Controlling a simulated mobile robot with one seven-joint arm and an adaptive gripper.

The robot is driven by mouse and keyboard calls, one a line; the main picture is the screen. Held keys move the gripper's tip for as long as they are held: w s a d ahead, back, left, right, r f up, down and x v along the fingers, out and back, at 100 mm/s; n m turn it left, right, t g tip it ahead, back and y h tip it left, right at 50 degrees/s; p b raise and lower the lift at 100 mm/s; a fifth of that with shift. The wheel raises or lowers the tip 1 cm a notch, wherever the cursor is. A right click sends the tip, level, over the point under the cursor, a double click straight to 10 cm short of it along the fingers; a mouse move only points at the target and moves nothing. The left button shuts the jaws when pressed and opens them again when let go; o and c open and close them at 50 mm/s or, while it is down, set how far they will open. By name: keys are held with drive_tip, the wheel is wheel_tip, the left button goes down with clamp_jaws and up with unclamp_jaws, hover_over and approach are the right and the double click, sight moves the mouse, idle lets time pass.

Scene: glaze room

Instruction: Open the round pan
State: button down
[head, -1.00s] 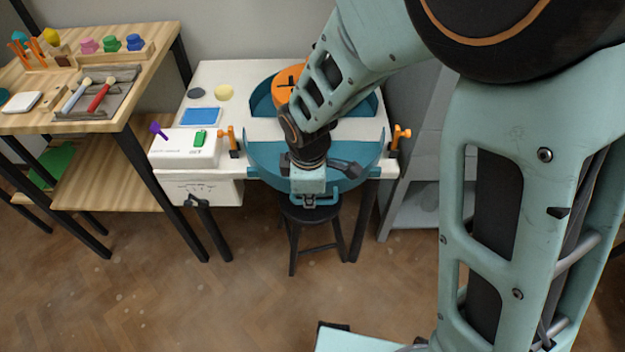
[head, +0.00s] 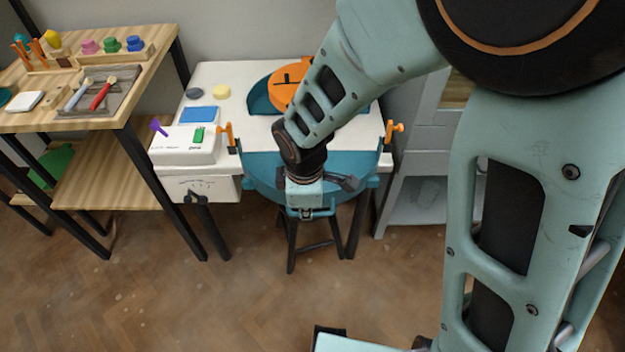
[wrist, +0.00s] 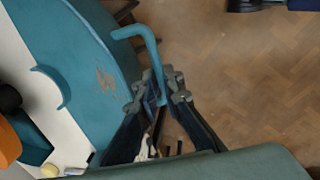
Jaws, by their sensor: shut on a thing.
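The round pan is teal and parted into two halves on a white wheel table. Its front half (head: 265,175) juts past the table's front edge in the head view and fills the upper left of the wrist view (wrist: 75,40). Its back half (head: 262,98) stays behind, beside the orange wheel head (head: 285,90). A bare white strip lies between the halves. My gripper (wrist: 165,88) is shut on the bent teal handle (wrist: 150,48) of the front half. In the head view my gripper (head: 306,212) is at the front, and my arm hides part of the pan.
Orange clamps (head: 229,137) (head: 389,131) flank the pan. A white box (head: 188,146) with a green switch stands to the left. A black stool (head: 292,245) is below the front half. A wooden tool bench (head: 140,65) is at the left. The floor in front is clear.

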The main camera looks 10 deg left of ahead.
drive_tip(key=c, duration=2)
unclamp_jaws()
drive_tip(key=shift+c, duration=0.2)
drive_tip(key=shift+r, duration=0.1)
wheel_tip(320, 180, up, 7)
drive_tip(key=s, duration=0.1)
drive_tip(key=shift+s+d, duration=0.15)
drive_tip(key=shift+s, duration=0.05)
drive_tip(key=shift+r, duration=0.1)
